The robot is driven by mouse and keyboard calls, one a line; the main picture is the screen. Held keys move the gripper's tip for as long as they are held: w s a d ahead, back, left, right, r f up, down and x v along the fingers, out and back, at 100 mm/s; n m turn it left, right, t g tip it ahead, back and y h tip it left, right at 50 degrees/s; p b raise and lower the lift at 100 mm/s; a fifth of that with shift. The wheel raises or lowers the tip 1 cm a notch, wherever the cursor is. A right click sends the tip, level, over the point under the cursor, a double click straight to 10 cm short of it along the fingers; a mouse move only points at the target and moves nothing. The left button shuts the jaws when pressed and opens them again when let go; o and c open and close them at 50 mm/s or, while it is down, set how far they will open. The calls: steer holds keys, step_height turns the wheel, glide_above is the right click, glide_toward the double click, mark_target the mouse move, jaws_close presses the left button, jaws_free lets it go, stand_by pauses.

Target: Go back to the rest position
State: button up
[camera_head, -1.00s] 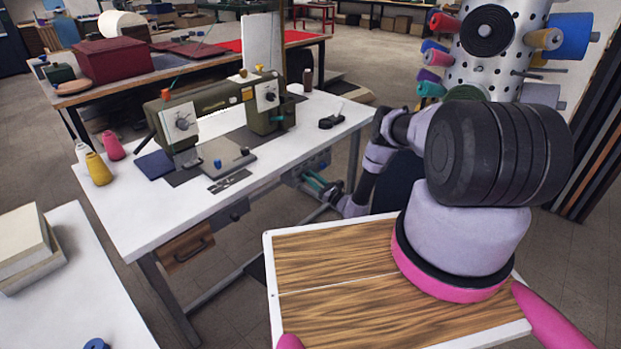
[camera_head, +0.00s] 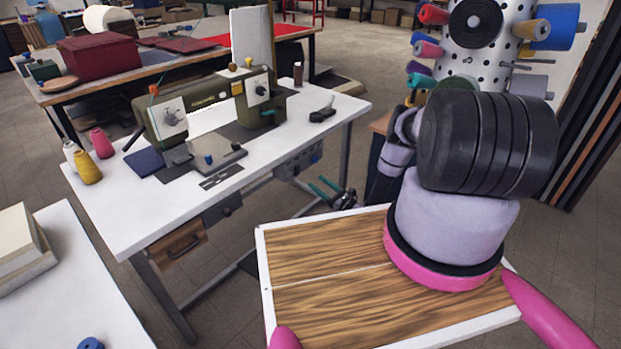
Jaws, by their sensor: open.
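My gripper (camera_head: 322,190) is small in the view, low beside the right end of the white sewing table (camera_head: 150,215). Its two teal fingers are spread apart, with nothing seen between them. It points to the left, toward the space under the tabletop. My arm is folded down from its thick dark shoulder joint, which hides part of the upper links.
The table carries an olive sewing machine (camera_head: 205,112), thread cones and a dark blue pad (camera_head: 144,161). A white dotted column with colourful spools (camera_head: 491,50) stands behind my arm. A white surface (camera_head: 75,290) is at the lower left. Floor shows right of the table.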

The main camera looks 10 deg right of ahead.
steer(key=shift+v, duration=0.9)
